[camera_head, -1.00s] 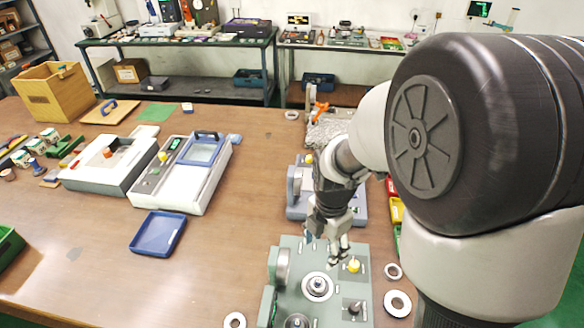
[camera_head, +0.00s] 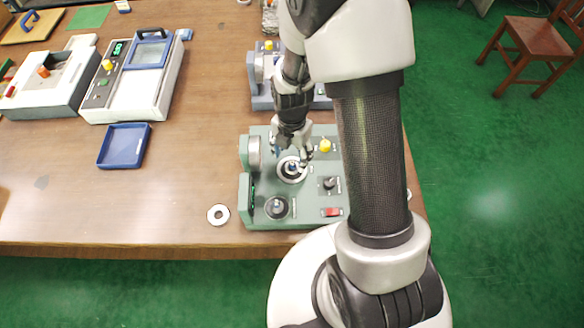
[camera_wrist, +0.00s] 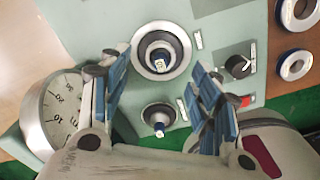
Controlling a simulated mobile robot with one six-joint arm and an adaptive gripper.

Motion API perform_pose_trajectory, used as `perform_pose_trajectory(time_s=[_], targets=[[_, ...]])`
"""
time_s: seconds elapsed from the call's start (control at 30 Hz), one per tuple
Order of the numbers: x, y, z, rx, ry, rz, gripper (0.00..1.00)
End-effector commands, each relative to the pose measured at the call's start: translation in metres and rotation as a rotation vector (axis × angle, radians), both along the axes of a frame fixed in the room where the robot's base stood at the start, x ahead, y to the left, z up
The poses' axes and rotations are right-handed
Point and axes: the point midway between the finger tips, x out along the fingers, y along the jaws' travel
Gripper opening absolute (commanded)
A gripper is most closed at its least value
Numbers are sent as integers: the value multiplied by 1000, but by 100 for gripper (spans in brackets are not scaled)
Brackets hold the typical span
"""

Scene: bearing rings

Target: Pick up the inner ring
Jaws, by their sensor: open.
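A green bearing station (camera_head: 262,180) sits near the table's front edge. Its larger post (camera_head: 292,167) has a pale ring (camera_head: 283,178) around it; the ring also shows in the wrist view (camera_wrist: 142,60), with a dark gap between it and the post. A smaller post (camera_head: 276,205) stands nearer the edge, on a dark round seat (camera_wrist: 148,111). My gripper (camera_head: 293,152) is open above the larger post. In the wrist view its blue-padded fingers (camera_wrist: 158,70) stand on either side of that post, holding nothing. I cannot tell for sure which ring is the inner one.
A loose ring (camera_head: 218,215) lies left of the station. Two rings, one larger (camera_wrist: 297,14) and one smaller (camera_wrist: 294,66), lie beyond it. A round gauge (camera_wrist: 52,110), yellow button (camera_head: 325,146) and black knob (camera_wrist: 238,67) are close by. A blue tray (camera_head: 124,146) is further left.

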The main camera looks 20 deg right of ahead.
Motion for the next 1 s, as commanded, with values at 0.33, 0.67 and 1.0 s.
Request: perform_pose_trajectory(time_s=[0.33, 0.67, 1.0], targets=[[-2, 0, -41, 0, 1, 0, 57], [-1, 0, -52, 0, -2, 0, 57], [-1, 0, -51, 1, -2, 0, 35]])
